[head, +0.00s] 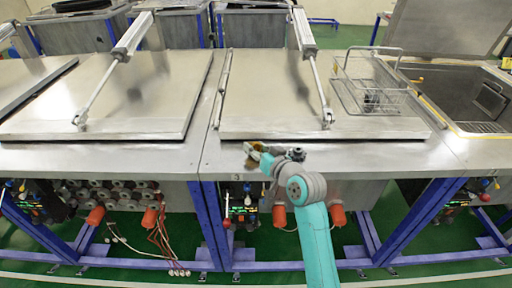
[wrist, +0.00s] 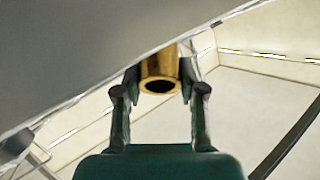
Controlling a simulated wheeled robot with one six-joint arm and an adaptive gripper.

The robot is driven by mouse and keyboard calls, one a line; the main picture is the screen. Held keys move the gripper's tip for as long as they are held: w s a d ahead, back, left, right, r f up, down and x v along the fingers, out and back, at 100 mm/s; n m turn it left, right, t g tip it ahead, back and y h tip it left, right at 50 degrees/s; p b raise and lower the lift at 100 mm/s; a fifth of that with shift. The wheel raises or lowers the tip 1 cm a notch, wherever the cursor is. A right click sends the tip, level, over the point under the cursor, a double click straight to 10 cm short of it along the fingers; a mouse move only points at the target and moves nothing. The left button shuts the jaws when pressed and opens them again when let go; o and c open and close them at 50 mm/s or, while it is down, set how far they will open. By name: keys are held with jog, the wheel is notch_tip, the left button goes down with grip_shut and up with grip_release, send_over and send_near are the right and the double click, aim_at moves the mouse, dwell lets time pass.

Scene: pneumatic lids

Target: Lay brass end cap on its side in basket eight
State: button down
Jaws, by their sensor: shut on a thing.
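The brass end cap (wrist: 160,66) is a gold-coloured hollow cylinder, its open round end facing the wrist camera. My gripper (wrist: 160,78) is shut on it, one finger on each side. In the head view my gripper (head: 256,153) is at the front edge of the middle bench, left of and nearer than the basket; the cap is hard to make out there. One wire basket (head: 345,99) stands on the right part of the middle lid, with small dark things inside. I cannot read a number on it.
The middle steel lid (head: 270,100) is closed and largely bare left of the basket. A lid strut (head: 311,65) slants down onto it between gripper and basket. Another closed lid (head: 160,100) lies to the left. An open basin (head: 455,100) is at the right.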

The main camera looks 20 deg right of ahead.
jog(key=c, duration=0.6)
grip_release()
jog(key=shift+s, duration=0.15)
jog(key=v, duration=1.1)
jog(key=shift+s+d, duration=0.15)
jog(key=shift+s, duration=0.2)
jog(key=shift+r, duration=0.1)
